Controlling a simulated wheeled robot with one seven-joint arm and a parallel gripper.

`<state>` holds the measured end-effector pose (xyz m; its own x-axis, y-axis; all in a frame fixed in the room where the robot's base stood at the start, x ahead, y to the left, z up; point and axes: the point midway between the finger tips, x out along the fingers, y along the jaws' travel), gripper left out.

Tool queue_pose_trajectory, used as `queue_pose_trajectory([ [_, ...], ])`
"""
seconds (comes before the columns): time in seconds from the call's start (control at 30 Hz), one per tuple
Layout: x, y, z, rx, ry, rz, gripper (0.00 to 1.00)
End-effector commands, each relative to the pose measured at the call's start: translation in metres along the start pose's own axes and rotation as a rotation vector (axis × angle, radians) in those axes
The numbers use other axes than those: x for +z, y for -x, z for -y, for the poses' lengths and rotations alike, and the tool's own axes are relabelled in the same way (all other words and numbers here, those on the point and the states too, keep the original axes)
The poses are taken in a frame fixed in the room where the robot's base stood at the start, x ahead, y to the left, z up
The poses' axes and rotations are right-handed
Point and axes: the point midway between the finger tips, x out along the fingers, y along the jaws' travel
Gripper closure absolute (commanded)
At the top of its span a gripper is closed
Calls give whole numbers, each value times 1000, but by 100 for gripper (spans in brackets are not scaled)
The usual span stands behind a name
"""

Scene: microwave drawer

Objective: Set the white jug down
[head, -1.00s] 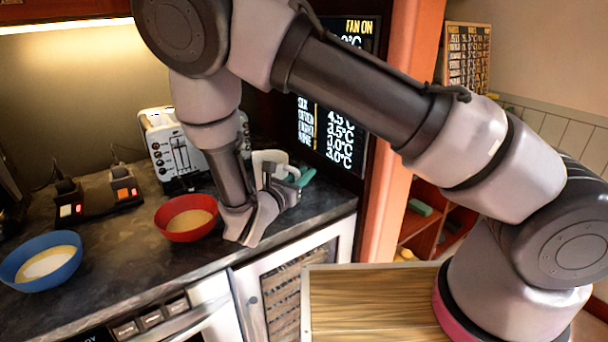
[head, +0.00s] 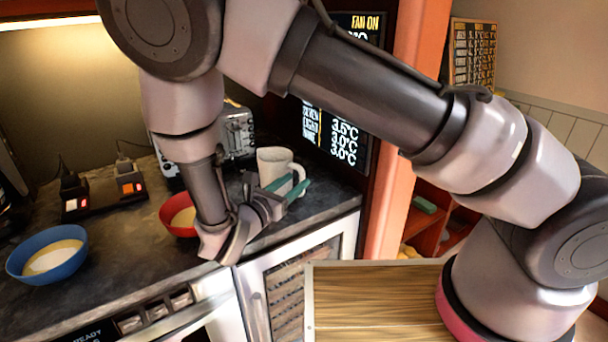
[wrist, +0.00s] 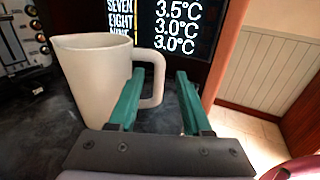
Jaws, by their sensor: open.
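The white jug (head: 276,165) stands upright on the dark countertop (head: 125,250), near its right end. In the wrist view the jug (wrist: 95,80) is at the left, with its handle on the right side. My gripper (head: 294,190) is open, its green fingers in front of and beside the jug. In the wrist view the gripper (wrist: 160,95) has its left finger overlapping the handle in the picture, and the right finger is apart from it. I cannot tell whether the left finger touches the handle. The jug's lower part is partly hidden by the gripper in the head view.
A red bowl (head: 178,214) is left of my gripper, partly hidden by my arm. A blue bowl (head: 47,256) is further left. A toaster (head: 240,130) stands behind the jug. A dark display panel (head: 340,138) rises at the right.

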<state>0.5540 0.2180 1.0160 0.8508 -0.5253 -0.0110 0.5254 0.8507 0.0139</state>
Motion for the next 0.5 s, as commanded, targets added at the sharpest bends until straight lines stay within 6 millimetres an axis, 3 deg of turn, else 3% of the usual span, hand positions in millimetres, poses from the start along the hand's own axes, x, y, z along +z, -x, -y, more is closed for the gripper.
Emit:
queue_pose_trajectory([
  [0.2, 0, 36, -1, 2, -1, 0, 51],
  [0.5, 1, 48, 0, -3, -3, -2, 51],
])
